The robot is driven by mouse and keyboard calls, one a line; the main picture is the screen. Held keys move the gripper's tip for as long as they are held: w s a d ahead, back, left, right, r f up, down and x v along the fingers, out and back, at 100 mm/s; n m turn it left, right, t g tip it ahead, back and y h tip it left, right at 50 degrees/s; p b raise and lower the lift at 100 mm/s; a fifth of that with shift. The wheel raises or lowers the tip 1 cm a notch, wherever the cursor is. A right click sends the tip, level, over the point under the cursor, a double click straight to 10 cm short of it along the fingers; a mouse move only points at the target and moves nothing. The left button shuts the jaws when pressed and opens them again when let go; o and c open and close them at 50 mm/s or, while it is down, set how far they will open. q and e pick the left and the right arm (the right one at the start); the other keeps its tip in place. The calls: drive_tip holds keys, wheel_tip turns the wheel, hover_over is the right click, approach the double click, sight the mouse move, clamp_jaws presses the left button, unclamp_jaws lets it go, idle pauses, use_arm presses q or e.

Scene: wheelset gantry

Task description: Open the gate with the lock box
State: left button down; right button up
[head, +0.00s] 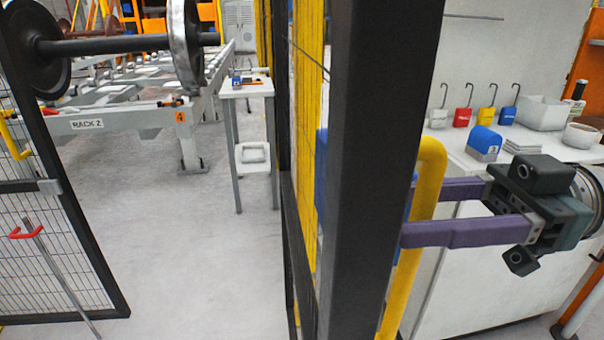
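A thick dark gate post (380,150) stands upright close in front of me, with a yellow mesh panel (308,120) beside it. A yellow bar handle (430,165) runs down the post's right side. My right gripper (412,213) comes in from the right with its purple fingers across this handle. My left gripper is out of view.
A white bench (455,155) at the right carries a blue box (485,143), with several coloured hanging locks behind it. Another mesh panel (50,240) stands at the left. Grey floor (200,260) lies clear between the panels. A rack with a wheelset (110,45) stands beyond.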

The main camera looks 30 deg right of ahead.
drive_tip(key=b+v, duration=0.2)
drive_tip(key=v, duration=0.8)
drive_tip(key=shift+w, duration=0.1)
